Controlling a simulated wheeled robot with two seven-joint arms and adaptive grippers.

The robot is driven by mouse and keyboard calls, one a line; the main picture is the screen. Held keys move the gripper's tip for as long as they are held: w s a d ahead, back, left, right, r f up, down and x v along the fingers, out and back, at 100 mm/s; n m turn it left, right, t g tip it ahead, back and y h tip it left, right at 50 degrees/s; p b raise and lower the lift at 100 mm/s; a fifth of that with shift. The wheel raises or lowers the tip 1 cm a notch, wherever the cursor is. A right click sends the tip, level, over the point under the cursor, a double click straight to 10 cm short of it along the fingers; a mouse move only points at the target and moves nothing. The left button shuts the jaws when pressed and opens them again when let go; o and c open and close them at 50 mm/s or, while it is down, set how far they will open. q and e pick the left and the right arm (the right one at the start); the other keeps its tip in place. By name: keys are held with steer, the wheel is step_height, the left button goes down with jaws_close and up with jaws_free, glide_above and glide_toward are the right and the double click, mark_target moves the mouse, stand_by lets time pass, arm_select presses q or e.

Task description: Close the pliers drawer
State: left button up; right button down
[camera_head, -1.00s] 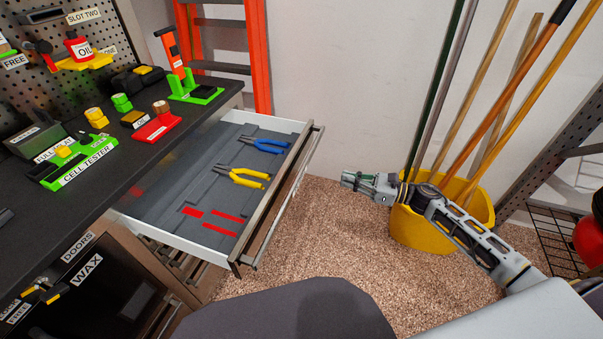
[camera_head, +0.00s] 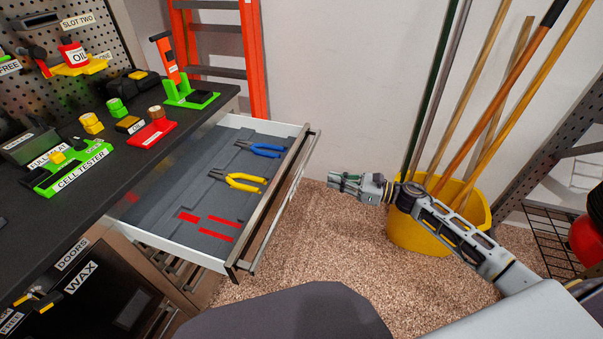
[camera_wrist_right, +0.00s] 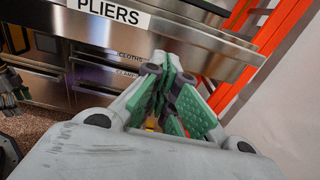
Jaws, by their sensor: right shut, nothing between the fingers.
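The pliers drawer (camera_head: 165,236) is pulled out from under the black worktop in the head view. Blue-handled pliers (camera_head: 262,150) and yellow-handled pliers (camera_head: 243,182) lie in its grey liner, with red patches near the front left. Its front bar handle (camera_head: 290,197) faces right. In the right wrist view the drawer front with its PLIERS label (camera_wrist_right: 112,14) spans the top. My right gripper (camera_head: 334,180) is shut and empty, to the right of the drawer front and apart from it; its green-padded fingers show in the wrist view (camera_wrist_right: 160,92).
A yellow bucket (camera_head: 420,232) with several long poles stands behind my right arm. An orange ladder (camera_head: 252,60) leans at the wall beyond the drawer. The worktop (camera_head: 75,205) holds the cell tester and other items. Carpet (camera_head: 300,250) is clear before the drawer.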

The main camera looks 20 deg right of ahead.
glide_toward(293, 171)
steer(key=shift+a, duration=0.6)
steer(key=shift+x, duration=1.6)
steer(key=shift+w+a+r, duration=0.15)
steer(key=shift+w+a, duration=0.55)
steer(key=shift+w, duration=0.05)
steer(key=shift+w+a, duration=0.25)
steer(key=shift+a, duration=0.15)
arm_select(q)
steer(key=shift+w+r, duration=0.25)
steer(key=shift+r, duration=0.1)
